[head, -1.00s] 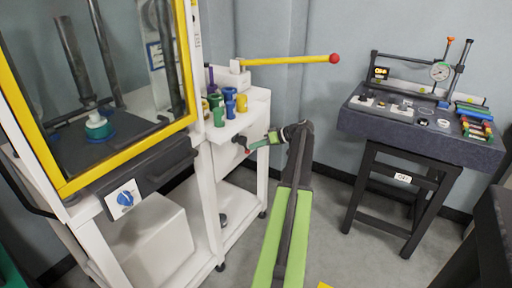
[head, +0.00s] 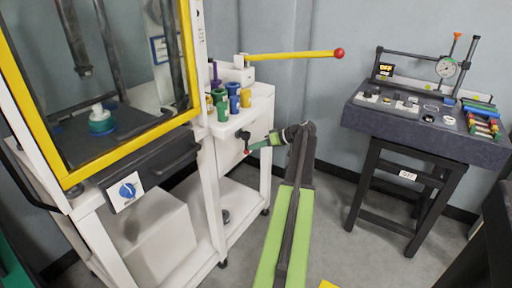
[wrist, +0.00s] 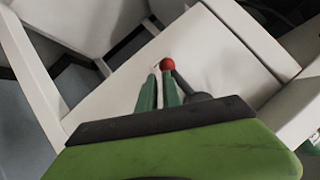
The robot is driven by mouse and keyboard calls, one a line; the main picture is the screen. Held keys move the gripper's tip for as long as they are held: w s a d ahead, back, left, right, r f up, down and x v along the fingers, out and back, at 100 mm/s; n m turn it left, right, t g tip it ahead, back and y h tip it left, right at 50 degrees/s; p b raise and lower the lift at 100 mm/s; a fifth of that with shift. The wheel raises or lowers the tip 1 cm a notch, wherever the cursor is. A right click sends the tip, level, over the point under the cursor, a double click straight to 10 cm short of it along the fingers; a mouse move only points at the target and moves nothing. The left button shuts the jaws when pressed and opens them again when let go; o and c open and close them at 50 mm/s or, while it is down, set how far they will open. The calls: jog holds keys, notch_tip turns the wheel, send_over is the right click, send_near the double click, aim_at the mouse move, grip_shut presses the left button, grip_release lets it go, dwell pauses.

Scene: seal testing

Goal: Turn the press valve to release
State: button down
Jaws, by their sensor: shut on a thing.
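The press valve (head: 243,135) is a small dark lever with a red ball tip on the side of the white press cart (head: 232,185). My gripper (head: 252,148) reaches it from the right, with its green fingers at the lever's red end. In the wrist view, my gripper (wrist: 157,80) is shut on the valve lever. The valve's red ball (wrist: 167,64) shows at the fingertips, and part of its dark arm runs down to the right. The fingers hide the exact contact.
A yellow-framed press guard (head: 122,150) stands at left, with a blue dial (head: 127,191) below. Coloured cups (head: 232,97) and a yellow pump lever (head: 290,56) are above the valve. A dark test bench (head: 430,130) stands at right.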

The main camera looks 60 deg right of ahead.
jog(key=shift+f, duration=0.2)
jog(key=s+d+r+p, duration=0.5)
jog(key=s+d, duration=0.2)
jog(key=s, duration=0.2)
jog(key=shift+d+r, duration=0.3)
jog(key=shift+d, duration=0.1)
